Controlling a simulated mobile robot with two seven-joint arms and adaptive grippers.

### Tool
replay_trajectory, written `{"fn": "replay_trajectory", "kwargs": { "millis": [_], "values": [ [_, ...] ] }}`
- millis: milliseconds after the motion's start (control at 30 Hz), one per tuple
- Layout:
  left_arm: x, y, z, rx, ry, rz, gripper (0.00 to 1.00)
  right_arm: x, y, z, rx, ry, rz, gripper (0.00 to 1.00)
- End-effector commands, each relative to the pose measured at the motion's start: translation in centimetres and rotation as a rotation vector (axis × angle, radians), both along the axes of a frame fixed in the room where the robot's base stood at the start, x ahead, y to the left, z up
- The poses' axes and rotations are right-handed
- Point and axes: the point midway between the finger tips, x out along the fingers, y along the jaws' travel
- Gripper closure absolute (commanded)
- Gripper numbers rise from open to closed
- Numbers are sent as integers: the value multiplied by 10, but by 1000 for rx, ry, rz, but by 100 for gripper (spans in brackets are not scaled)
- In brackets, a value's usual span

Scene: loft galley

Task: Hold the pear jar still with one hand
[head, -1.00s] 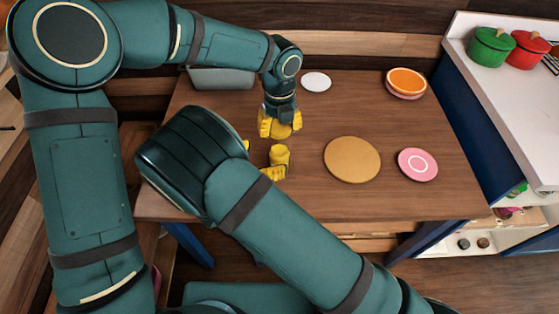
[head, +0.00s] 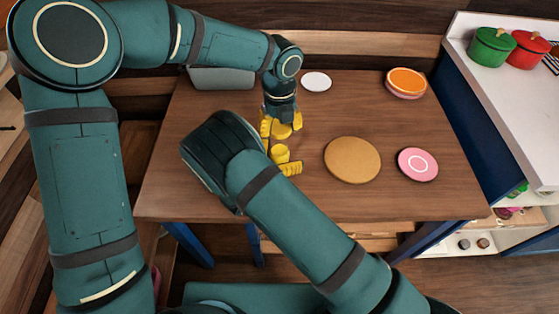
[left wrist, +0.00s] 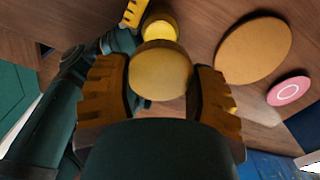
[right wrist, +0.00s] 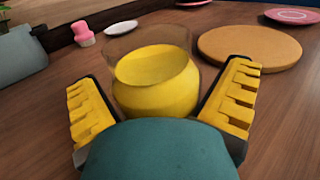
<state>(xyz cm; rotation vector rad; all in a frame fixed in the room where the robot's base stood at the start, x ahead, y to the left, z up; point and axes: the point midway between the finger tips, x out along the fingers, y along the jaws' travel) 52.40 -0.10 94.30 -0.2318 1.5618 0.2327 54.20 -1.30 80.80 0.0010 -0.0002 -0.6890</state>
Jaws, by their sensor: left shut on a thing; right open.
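The pear jar (head: 279,153) stands on the table, its lower part yellow. In the right wrist view the jar (right wrist: 155,85) looks clear above its yellow contents. My right gripper (head: 284,164) is open around it, with gaps beside both fingers (right wrist: 160,95). My left gripper (head: 280,126) points down, shut on a round yellow lid-like thing (left wrist: 160,72), just beyond the jar in the head view. The left wrist view also shows the jar (left wrist: 160,24) past that thing, near a right finger. My left gripper is outside the right wrist view.
A round cork mat (head: 352,160) and a pink coaster (head: 418,164) lie to the right. A white plate (head: 316,82), stacked orange and pink dishes (head: 406,82) and a grey bin (head: 222,78) are at the back. A pink object (right wrist: 83,33) stands near the plate. The front right is clear.

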Motion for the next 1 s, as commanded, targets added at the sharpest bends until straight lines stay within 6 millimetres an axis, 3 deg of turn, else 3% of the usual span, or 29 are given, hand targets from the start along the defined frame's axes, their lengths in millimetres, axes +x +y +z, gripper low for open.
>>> {"fn": "replay_trajectory", "kwargs": {
  "millis": [267,500,533,767,1000],
  "values": [
    [0,0,0,0,0,0,54,1,0,0,0,0,0,2],
    [0,0,0,0,0,0,54,1,0,0,0,0,0,84],
    [0,0,0,0,0,0,54,1,0,0,0,0,0,88],
    [0,0,-1,0,0,0,54,1,0,0,0,0,1,90],
    [-1,0,-26,1,3,0,54,1,0,0,0,0,1,90]
  ]
}}
